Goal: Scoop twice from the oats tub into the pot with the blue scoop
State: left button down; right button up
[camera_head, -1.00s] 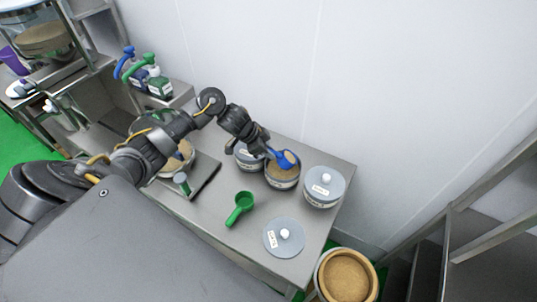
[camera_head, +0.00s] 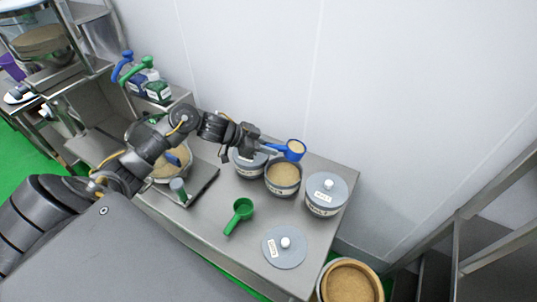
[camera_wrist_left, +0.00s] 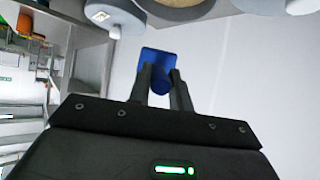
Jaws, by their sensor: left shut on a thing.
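My left gripper (camera_head: 266,147) is shut on the handle of the blue scoop (camera_head: 296,149), which is raised just above and behind the open tub (camera_head: 283,190). The scoop's bowl holds tan grain; its blue handle end also shows between the fingers in the left wrist view (camera_wrist_left: 158,68). The open tub, which I take for the oats tub, holds tan grain; its label is unreadable. My right gripper is not in view.
A lidded tub (camera_head: 326,197) stands right of the open tub, another (camera_head: 245,168) left of it under my gripper. A loose lid (camera_head: 284,251) and a green scoop (camera_head: 240,211) lie in front. Bottles (camera_head: 155,90) stand at the back left. A grain bin (camera_head: 350,284) is beyond the table's right edge.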

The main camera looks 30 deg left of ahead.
pick_arm(q)
jog(key=shift+r+t+h+b, duration=0.5)
jog(key=shift+t+h+b, duration=0.3)
jog(key=shift+b, duration=0.1)
jog(key=shift+r+t+h+b, duration=0.3)
jog(key=shift+r+t+h, duration=0.1)
jog(key=shift+r+h, duration=0.15)
